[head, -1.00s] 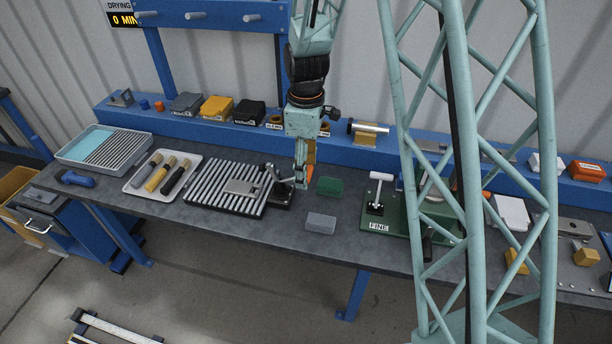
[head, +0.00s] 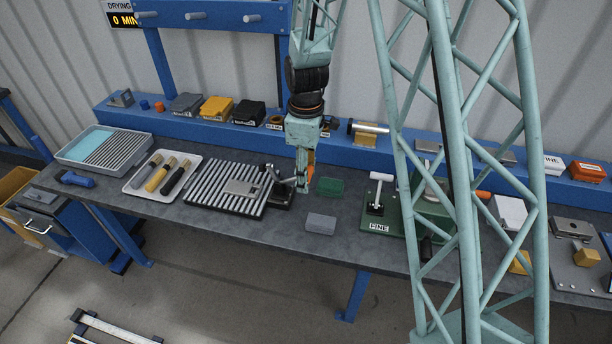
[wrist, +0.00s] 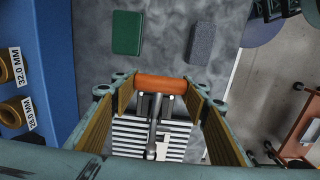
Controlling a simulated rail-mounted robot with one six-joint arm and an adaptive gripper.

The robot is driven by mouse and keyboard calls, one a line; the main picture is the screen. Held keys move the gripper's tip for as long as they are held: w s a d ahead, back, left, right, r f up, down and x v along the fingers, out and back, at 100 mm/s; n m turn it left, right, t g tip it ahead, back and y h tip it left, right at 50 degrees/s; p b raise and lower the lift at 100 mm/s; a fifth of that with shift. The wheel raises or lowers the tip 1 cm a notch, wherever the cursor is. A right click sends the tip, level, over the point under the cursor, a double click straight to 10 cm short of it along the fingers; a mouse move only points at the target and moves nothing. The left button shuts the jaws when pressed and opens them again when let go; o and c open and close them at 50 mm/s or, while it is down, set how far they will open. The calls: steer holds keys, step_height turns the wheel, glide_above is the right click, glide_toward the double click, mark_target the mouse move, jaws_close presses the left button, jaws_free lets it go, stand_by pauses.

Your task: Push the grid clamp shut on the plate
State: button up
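The grid clamp (head: 274,182) stands at the right end of the slatted grid (head: 205,190), on a dark base. The small grey plate (head: 241,188) lies flat on the grid, left of the clamp. My gripper (head: 303,188) is low at the clamp's right side. In the wrist view my gripper (wrist: 161,88) has its two fingers wide apart. The clamp's orange handle (wrist: 161,84) lies crosswise between the fingertips, its ends close to both; whether they touch is unclear. The metal lever (wrist: 154,122) runs from the handle over the grid. The clamp's contact with the plate is hidden.
A green block (head: 330,186) and a grey block (head: 321,222) lie to the right of the clamp. A tray of handled tools (head: 140,188) sits left of the grid. A green fixture (head: 380,222) stands further right. A blue rail (head: 360,140) runs behind.

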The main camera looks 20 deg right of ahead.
steer(key=c, duration=0.4)
